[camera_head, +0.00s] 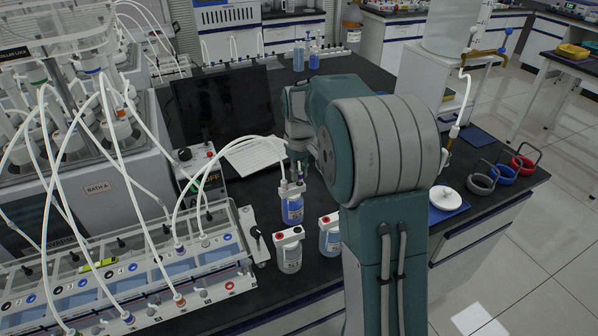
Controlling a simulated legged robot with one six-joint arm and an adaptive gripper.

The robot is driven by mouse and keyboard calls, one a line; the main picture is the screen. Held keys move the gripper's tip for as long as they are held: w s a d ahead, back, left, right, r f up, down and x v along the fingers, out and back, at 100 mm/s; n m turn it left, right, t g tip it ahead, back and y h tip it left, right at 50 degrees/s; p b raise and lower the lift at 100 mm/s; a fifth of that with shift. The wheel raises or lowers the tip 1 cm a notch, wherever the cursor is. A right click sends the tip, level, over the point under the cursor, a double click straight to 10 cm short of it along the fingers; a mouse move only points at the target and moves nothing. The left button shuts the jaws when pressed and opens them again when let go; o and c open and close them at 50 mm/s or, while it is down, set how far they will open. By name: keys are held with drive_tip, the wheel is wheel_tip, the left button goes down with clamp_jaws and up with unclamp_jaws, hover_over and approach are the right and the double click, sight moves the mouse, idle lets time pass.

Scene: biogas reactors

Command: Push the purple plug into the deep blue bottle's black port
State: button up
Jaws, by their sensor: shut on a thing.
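The deep blue bottle (292,212) stands upright on the black bench, left of my arm. Its white cap (291,188) has a white hose running into its left side. My gripper (299,164) points down just above the right side of that cap, partly hidden by my arm. It is shut on the purple plug (300,172), of which only a small dark purple bit shows below the fingers. The black port lies under the plug and is hard to make out. I cannot tell whether the plug touches the port or is in it.
A grey-clear bottle (289,256) with red and black ports stands in front, and a paler blue bottle (329,239) stands right of it. A hose rack (130,275) is left. Coloured rings (502,172) and a white dish (445,198) are right.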

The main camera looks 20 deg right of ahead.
drive_tip(key=shift+f, duration=0.65)
idle(1.0)
drive_tip(key=o, duration=0.8)
drive_tip(key=shift+o, duration=0.2)
wheel_tip(320, 180, up, 11)
drive_tip(key=shift+w+f, duration=0.1)
drive_tip(key=shift+r, duration=0.55)
